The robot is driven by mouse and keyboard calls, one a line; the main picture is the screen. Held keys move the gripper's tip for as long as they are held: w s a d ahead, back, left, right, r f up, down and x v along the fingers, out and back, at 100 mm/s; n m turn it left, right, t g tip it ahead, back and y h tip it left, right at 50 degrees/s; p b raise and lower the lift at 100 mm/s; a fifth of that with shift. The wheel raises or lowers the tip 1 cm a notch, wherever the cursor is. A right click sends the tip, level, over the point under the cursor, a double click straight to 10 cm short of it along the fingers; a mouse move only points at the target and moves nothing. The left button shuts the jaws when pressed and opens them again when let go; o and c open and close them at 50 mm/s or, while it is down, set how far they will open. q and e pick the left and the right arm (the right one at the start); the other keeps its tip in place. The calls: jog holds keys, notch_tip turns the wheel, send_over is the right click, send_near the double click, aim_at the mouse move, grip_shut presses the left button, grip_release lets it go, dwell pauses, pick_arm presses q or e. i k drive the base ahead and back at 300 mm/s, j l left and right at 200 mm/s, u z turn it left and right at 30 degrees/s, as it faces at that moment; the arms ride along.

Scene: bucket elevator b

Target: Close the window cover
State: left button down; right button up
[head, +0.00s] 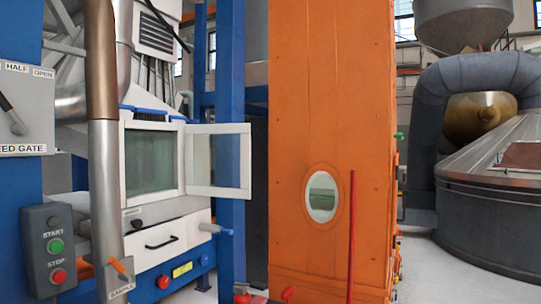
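The tall orange casing (290,100) stands in the middle of the head view. An oval window (321,207) with a pale rim sits in its front face, and greenish glass shows uncovered. I cannot make out a separate cover on this window. To its left, a white machine has a square glazed window (150,162). A white-framed glazed panel (218,177) stands out to the right of that window, apparently swung open. Which of these is the window cover, I cannot tell. Neither of my grippers is in view.
A red upright bar (351,235) stands close by the oval window. A START/STOP box (54,247), a vertical pipe (104,190) and a blue post (231,110) are at left. A large dark vessel (490,220) is at right, with pale floor before it.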

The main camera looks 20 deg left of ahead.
aim_at(245, 193)
jog(key=i+l+z, duration=0.35)
jog(key=l, duration=0.15)
jog(key=i+l+z, duration=0.2)
jog(key=l+z, duration=0.15)
jog(key=i+l+z, duration=0.35)
jog(key=i+l+u, duration=0.2)
jog(key=i, duration=0.3)
jog(key=i+l+u, duration=0.25)
jog(key=i, duration=0.2)
jog(key=i+u, duration=0.2)
jog(key=u, duration=0.15)
jog(key=i+u, duration=0.2)
jog(key=u, duration=0.15)
jog(key=i+u, duration=0.15)
jog(key=u, duration=0.25)
jog(key=i+u, duration=0.15)
jog(key=u, duration=0.3)
jog(key=i+u, duration=0.1)
jog(key=u, duration=0.4)
jog(key=i+l+u, duration=0.1)
jog(key=u, duration=0.35)
jog(key=i+l+u, duration=0.1)
jog(key=u, duration=0.35)
jog(key=i+l+u, duration=0.1)
jog(key=u, duration=0.4)
jog(key=l, duration=0.1)
